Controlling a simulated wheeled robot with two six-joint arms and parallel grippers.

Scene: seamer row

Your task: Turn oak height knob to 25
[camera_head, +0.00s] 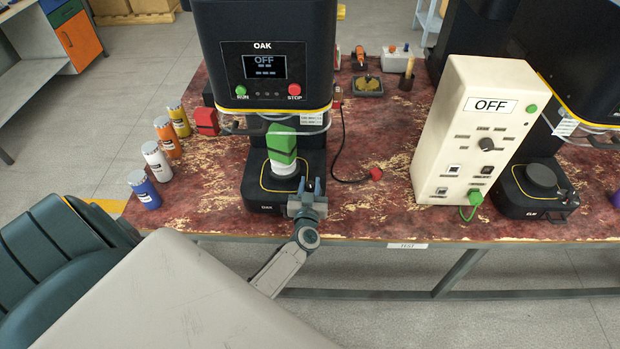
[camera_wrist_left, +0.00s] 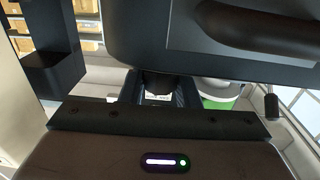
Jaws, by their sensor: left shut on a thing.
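The oak machine (camera_head: 264,25) is a black seamer labelled OAK, and its screen (camera_head: 265,67) reads OFF above a row of dashes. A white can with a green block (camera_head: 282,142) on it stands on its base plate. My left gripper (camera_head: 309,188) is at the front right corner of the oak base (camera_head: 262,208). In the left wrist view its fingers (camera_wrist_left: 158,92) are closed around a dark round knob (camera_wrist_left: 160,82), seemingly the oak height knob. The head view hides the knob behind the gripper, and no scale reading is legible. My right gripper is not in view.
Blue, white, orange and yellow cans (camera_head: 144,189) stand along the left of the worn red table (camera_head: 345,205). A cream control box (camera_head: 465,130) reading OFF stands at the right, beside another black machine (camera_head: 538,190). A black cable with a red plug (camera_head: 375,174) lies right of oak.

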